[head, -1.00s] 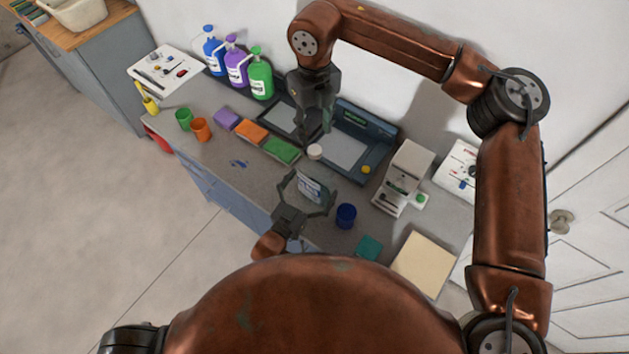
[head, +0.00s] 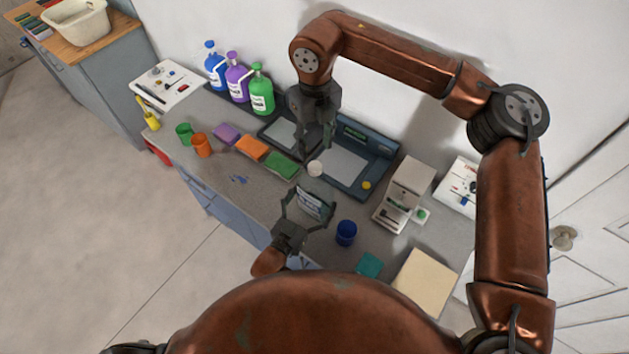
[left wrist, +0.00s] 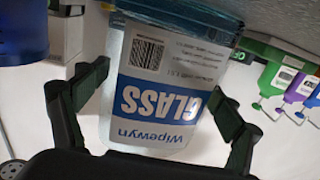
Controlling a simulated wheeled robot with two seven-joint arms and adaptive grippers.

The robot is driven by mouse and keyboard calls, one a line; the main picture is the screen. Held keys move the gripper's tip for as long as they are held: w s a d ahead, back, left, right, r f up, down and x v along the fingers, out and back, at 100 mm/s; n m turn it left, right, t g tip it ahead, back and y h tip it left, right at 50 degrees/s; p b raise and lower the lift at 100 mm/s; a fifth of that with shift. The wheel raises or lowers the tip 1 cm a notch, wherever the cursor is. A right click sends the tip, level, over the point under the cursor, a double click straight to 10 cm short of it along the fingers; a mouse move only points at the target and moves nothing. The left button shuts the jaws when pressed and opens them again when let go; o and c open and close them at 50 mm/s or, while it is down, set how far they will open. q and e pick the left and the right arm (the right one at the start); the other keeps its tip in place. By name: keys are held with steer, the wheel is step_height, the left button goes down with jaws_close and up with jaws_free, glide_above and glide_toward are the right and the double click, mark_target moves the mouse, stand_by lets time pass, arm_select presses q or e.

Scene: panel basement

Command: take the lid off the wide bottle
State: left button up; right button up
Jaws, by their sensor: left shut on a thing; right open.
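The wide bottle (head: 311,203) is clear, with a white "Wipewyn GLASS" label and blue near its base. My left gripper (head: 308,207) is shut around its body near the counter's front edge. In the left wrist view the bottle (left wrist: 165,90) appears upside down between the fingers, its lid out of sight. A white round lid (head: 315,168) shows just above the bottle's body in the head view; I cannot tell whether it is seated. My right gripper (head: 315,148) is open, pointing down close above the lid, apart from it as far as I can see.
Blue, purple and green pump bottles (head: 238,83) stand at the back left. Coloured sponges (head: 252,148) and cups (head: 201,145) lie to the left. A dark tray unit (head: 355,165) is behind. A blue cup (head: 346,232) and a white machine (head: 403,190) stand right.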

mark_target(315, 167)
arm_select(q)
steer(key=c, duration=0.3)
arm_select(e)
steer(key=shift+s+m, duration=0.1)
steer(key=shift+m, duration=1)
arm_select(q)
steer(key=shift+r, duration=0.1)
steer(key=shift+c, duration=0.2)
arm_select(e)
steer(key=shift+r+m, duration=0.1)
steer(key=shift+m, duration=0.9)
steer(key=m, duration=0.5)
steer(key=shift+m, duration=0.4)
steer(key=m, duration=0.5)
steer(key=shift+m, duration=0.4)
steer(key=m, duration=0.6)
steer(key=shift+f, duration=4.05)
steer(key=shift+c, duration=0.3)
